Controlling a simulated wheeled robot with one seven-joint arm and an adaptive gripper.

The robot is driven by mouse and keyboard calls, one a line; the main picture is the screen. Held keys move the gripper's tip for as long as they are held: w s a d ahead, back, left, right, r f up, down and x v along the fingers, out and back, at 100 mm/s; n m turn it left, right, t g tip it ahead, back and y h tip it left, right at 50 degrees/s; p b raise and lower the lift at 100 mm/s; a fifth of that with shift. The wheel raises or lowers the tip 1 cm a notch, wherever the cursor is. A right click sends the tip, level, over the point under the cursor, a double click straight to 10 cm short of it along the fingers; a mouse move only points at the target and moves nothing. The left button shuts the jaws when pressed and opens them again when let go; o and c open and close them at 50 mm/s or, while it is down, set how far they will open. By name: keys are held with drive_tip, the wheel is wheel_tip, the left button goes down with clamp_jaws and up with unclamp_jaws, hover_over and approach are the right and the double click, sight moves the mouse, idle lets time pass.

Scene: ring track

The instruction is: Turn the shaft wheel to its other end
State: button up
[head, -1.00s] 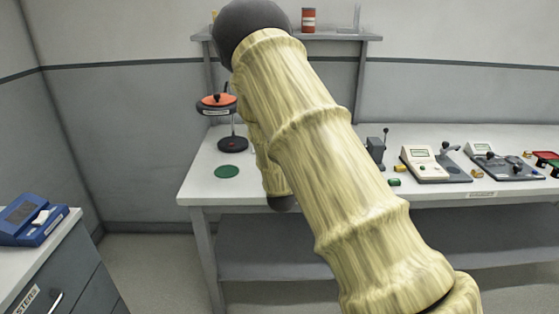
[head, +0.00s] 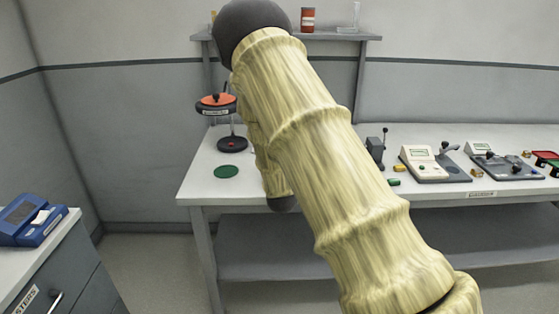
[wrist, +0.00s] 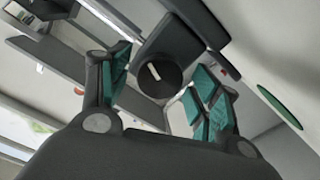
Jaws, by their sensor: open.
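A round black wheel or knob with a white mark (wrist: 160,74) shows in the wrist view, in front of a dark grey body. I take it for the shaft wheel, but cannot be certain. My gripper (wrist: 165,92) is open, with its teal-padded fingers on either side of the wheel in the picture. I cannot tell whether the pads touch it. In the head view my pale, ribbed arm covers the middle, and the gripper and this wheel are hidden behind it.
A white workbench (head: 205,183) carries an orange-topped stand (head: 216,104), a green disc (head: 226,172), a small lever device (head: 376,147) and consoles (head: 434,165) to the right. A shelf (head: 340,37) hangs behind. A blue device (head: 32,220) sits on a cabinet at left.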

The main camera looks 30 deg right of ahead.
drive_tip(key=v, duration=1.1)
drive_tip(key=shift+s, duration=0.35)
drive_tip(key=shift+a, duration=0.1)
